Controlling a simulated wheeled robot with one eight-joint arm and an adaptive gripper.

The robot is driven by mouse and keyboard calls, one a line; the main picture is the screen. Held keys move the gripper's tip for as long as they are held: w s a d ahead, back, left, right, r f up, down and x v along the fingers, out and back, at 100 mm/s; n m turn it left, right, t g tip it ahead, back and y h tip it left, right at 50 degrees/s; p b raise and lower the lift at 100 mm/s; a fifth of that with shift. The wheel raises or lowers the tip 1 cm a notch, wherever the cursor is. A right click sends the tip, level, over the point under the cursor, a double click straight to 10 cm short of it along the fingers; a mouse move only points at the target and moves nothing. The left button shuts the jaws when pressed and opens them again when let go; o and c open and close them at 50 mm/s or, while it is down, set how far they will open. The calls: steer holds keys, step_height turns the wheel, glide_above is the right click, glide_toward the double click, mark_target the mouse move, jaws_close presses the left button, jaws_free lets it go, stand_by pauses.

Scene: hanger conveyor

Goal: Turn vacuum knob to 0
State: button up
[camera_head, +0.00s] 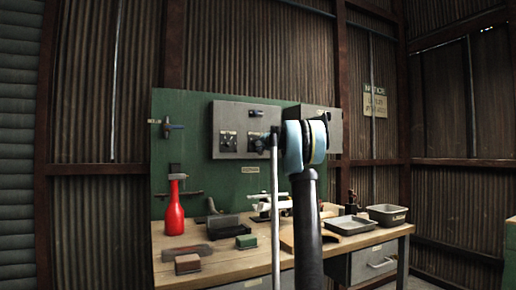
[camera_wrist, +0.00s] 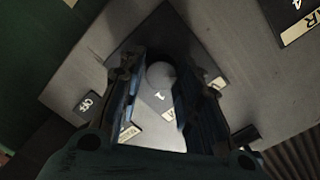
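A grey control box (camera_head: 241,116) is fixed to the green board above the workbench. In the wrist view, a round grey knob (camera_wrist: 160,74) sits on a dark square plate (camera_wrist: 150,42) on the tilted-looking panel face, with a "1" mark near it. My gripper (camera_wrist: 160,80) is open, with one finger on each side of the knob; I cannot tell whether either touches it. In the head view, my gripper (camera_head: 265,143) is at the right part of the box, and the knob there is largely hidden. The vacuum label cannot be read clearly.
Another control, a dark switch plate (camera_head: 228,141), is on the box's left. Below, the wooden bench (camera_head: 222,262) holds a red bottle (camera_head: 174,207), small blocks, a shallow tray (camera_head: 350,224) and a grey bin (camera_head: 387,215). An "OFF" label (camera_wrist: 88,104) is left of my fingers.

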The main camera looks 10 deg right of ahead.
steer(key=shift+o, duration=1)
steer(key=shift+w, duration=0.1)
steer(key=v, duration=1.2)
steer(key=shift+f, duration=0.15)
